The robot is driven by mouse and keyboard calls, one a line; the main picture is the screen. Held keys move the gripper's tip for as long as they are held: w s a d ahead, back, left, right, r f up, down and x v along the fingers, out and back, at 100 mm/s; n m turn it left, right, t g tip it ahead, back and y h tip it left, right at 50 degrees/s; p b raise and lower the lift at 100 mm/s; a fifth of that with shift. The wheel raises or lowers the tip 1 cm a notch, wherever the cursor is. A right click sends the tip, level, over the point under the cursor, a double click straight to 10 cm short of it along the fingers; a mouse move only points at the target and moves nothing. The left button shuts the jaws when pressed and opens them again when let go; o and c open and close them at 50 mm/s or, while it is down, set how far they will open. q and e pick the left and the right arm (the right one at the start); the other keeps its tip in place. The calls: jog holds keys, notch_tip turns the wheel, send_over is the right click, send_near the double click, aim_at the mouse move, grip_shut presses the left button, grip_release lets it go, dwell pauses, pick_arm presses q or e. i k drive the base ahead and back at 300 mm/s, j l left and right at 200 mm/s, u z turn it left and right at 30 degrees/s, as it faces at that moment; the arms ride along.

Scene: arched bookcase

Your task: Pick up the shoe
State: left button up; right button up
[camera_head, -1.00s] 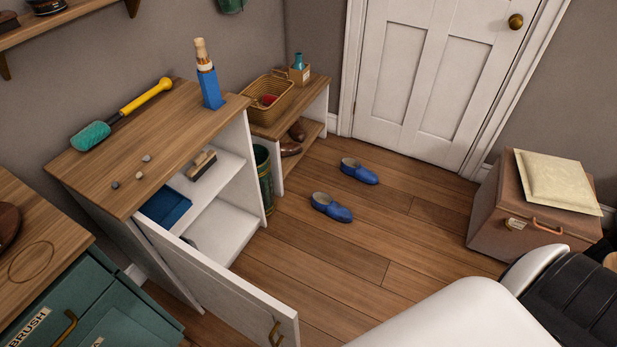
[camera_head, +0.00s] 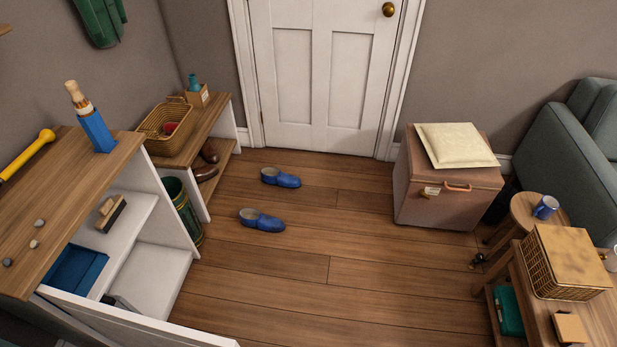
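Two blue slip-on shoes lie apart on the wooden floor in the middle of the head view. The nearer blue shoe (camera_head: 262,220) has its toe to the right. The farther blue shoe (camera_head: 281,177) lies closer to the door, also with its toe to the right. A pair of brown shoes (camera_head: 207,163) sits on the low shelf of the small bench at the left, partly hidden by its top. Neither of my grippers shows in the head view.
An open white cabinet (camera_head: 165,275) stands at left, its door (camera_head: 130,328) jutting out. A green bin (camera_head: 181,205) and bench with a basket (camera_head: 166,125) stand beyond. A trunk (camera_head: 447,205) and low table (camera_head: 545,305) are at right.

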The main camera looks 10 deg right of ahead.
aim_at(270, 175)
jog(key=l+u, duration=0.15)
jog(key=u, duration=0.25)
jog(key=i+l+u, duration=0.15)
jog(key=u, duration=0.3)
jog(key=l+u, duration=0.15)
jog(key=u, duration=0.25)
jog(key=l+u, duration=0.2)
jog(key=u, duration=0.25)
jog(key=l+u, duration=0.35)
jog(key=l, duration=0.25)
jog(key=l+u, duration=0.4)
jog(key=l, duration=0.25)
jog(key=l+u, duration=0.4)
jog(key=l, duration=0.4)
jog(key=l+u, duration=0.35)
jog(key=l, duration=0.5)
jog(key=l+z, duration=0.5)
jog(key=l, duration=0.15)
jog(key=i+j, duration=0.05)
